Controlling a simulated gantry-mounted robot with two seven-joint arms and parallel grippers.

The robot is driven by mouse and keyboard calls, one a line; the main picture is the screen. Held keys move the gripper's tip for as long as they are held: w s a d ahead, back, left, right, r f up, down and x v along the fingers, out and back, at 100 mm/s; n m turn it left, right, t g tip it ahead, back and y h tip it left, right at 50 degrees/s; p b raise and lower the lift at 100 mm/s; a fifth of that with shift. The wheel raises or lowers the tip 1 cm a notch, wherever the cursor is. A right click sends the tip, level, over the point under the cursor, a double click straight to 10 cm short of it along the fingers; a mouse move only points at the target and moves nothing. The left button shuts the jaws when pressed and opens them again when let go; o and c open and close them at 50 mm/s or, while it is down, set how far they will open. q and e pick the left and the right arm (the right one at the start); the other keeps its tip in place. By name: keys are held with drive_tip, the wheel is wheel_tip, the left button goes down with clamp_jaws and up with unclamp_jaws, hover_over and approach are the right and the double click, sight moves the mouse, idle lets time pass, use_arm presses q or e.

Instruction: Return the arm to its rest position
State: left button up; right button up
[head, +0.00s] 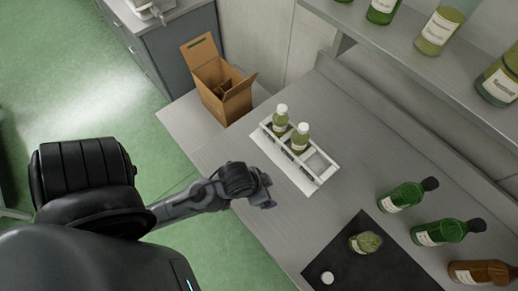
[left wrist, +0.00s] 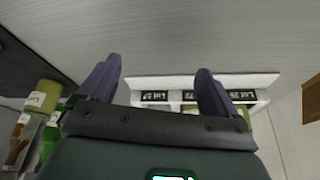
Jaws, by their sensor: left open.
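My left gripper (head: 266,200) hangs over the grey bench, in front of the white sample rack (head: 325,176), with no bottle in it. In the left wrist view its two dark fingers (left wrist: 158,78) are spread apart with nothing between them. The rack shows beyond the fingertips there, with black number labels along its front (left wrist: 200,82). In the head view two capped bottles of yellow-green oil, one at the back (head: 280,118) and one in the middle (head: 299,138), stand in the rack. The rack's near right slot looks empty. My right gripper is not in view.
A dark mat (head: 400,272) holds a small oil jar (head: 365,242) and a white cap (head: 327,277). An open cardboard box (head: 217,90) is at the back left. A bottle shelf (head: 420,75) overhangs the back.

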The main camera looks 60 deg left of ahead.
use_arm(q)
drive_tip(key=shift+s+a+g, duration=0.3)
drive_tip(key=shift+s+g, duration=0.1)
drive_tip(key=shift+s, duration=0.4)
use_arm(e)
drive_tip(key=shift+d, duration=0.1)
